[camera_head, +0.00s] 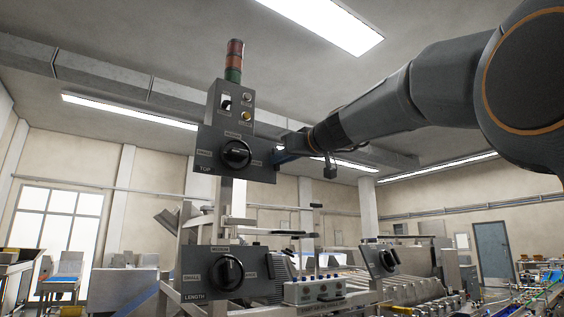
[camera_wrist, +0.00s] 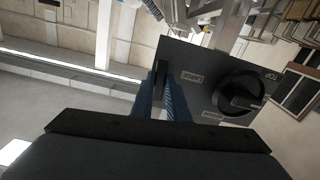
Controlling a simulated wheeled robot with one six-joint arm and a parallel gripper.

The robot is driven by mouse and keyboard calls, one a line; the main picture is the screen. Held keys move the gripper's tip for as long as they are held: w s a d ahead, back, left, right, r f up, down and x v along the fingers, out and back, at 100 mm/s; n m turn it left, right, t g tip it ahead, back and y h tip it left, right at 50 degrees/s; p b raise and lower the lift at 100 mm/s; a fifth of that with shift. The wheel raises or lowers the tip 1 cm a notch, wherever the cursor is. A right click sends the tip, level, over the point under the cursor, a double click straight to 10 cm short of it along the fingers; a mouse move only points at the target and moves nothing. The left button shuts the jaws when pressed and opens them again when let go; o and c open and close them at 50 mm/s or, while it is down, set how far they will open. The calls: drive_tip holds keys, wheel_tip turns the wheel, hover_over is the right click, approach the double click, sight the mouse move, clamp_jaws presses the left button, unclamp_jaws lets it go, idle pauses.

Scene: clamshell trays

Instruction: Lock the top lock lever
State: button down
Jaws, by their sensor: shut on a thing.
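The dark TOP panel (camera_head: 205,150) with a round black knob (camera_head: 236,154) stands on a post left of centre in the head view. In the wrist view the panel (camera_wrist: 205,62) appears upside down, with its knob (camera_wrist: 240,97) at right. My gripper (camera_head: 284,157) is at the panel's right edge, its tips partly hidden there. In the wrist view its blue fingers (camera_wrist: 166,88) are close together beside the panel edge, shut on a small dark piece (camera_wrist: 161,73). This piece seems to be the top lock lever; most of it is hidden, so its angle cannot be told.
A red, orange and green signal tower (camera_head: 234,60) rises above the panel. Below is a LENGTH panel (camera_head: 205,268) with its own knob. A third knob panel (camera_head: 380,260) and a button box (camera_head: 315,291) stand lower right. Open air surrounds my arm.

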drive_tip(key=shift+a+m+b, duration=0.15)
drive_tip(key=shift+m+b, duration=0.5)
drive_tip(key=shift+m, duration=0.15)
drive_tip(key=shift+s, duration=0.1)
drive_tip(key=c, duration=1.7)
unclamp_jaws()
drive_tip(key=shift+b+v, duration=2.1)
drive_tip(key=shift+v, duration=1.8)
